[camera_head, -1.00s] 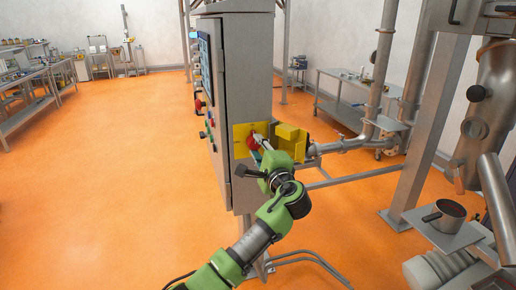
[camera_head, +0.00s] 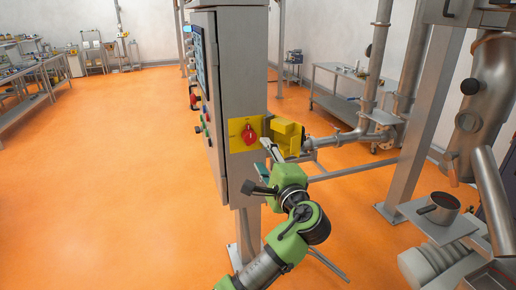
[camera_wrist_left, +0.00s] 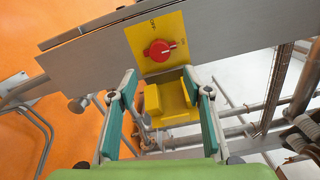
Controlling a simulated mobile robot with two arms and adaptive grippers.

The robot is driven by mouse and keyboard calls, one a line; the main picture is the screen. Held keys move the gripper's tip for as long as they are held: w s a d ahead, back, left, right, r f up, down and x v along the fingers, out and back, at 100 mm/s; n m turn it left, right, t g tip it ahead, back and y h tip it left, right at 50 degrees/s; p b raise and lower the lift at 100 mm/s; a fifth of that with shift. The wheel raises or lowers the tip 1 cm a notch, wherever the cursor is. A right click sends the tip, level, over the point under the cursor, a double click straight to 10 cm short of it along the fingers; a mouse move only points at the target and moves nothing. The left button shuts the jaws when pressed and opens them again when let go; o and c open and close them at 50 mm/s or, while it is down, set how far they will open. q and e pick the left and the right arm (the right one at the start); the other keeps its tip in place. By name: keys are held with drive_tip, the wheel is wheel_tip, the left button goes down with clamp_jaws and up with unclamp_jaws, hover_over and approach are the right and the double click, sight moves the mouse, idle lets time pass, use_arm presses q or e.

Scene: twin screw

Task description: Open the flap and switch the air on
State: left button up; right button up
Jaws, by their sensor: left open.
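The red air switch (camera_head: 249,134) sits on a yellow plate (camera_head: 236,128) on the side of the grey cabinet. The yellow flap (camera_head: 287,137) stands swung open to the right of the switch, leaving the switch uncovered. The left wrist view also shows the red switch (camera_wrist_left: 159,50), its yellow plate (camera_wrist_left: 143,35) and the flap (camera_wrist_left: 172,101). My left gripper (camera_head: 265,158) is open and empty, in front of and below the switch and flap, apart from the switch. In the left wrist view its fingers (camera_wrist_left: 161,90) frame the flap. My right gripper is not in view.
Pipes and a steel frame (camera_head: 420,110) stand to the right. The orange floor (camera_head: 120,180) at left is clear.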

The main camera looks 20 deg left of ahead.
use_arm(q)
drive_tip(key=v, duration=0.2)
drive_tip(key=shift+s+d, duration=0.2)
drive_tip(key=shift+s, duration=0.1)
drive_tip(key=shift+f, duration=0.1)
wheel_tip(320, 180, down, 42)
drive_tip(key=s+g+h+b, duration=0.3)
drive_tip(key=g+h+b, duration=0.2)
drive_tip(key=h, duration=0.1)
drive_tip(key=s+a+f+g+h+b, duration=0.1)
drive_tip(key=s+f, duration=0.3)
drive_tip(key=f, duration=0.4)
drive_tip(key=s+a+f+g+b, duration=0.1)
drive_tip(key=s+f, duration=0.4)
drive_tip(key=f, duration=0.4)
drive_tip(key=s+a+f+n+g+h+b, duration=0.25)
drive_tip(key=s+f+n+g+b, duration=0.2)
drive_tip(key=s+f, duration=1.75)
drive_tip(key=s+a+f+n+g+b, duration=0.1)
drive_tip(key=s+a+f+n, duration=0.1)
drive_tip(key=s, duration=1)
drive_tip(key=s+a+f+n+g+b, duration=0.1)
drive_tip(key=s+f+n, duration=0.3)
drive_tip(key=s, duration=0.9)
wheel_tip(320, 180, down, 3)
drive_tip(key=shift+a+r+n+b, duration=0.1)
drive_tip(key=shift+a+n+b, duration=0.25)
drive_tip(key=shift+a, duration=0.25)
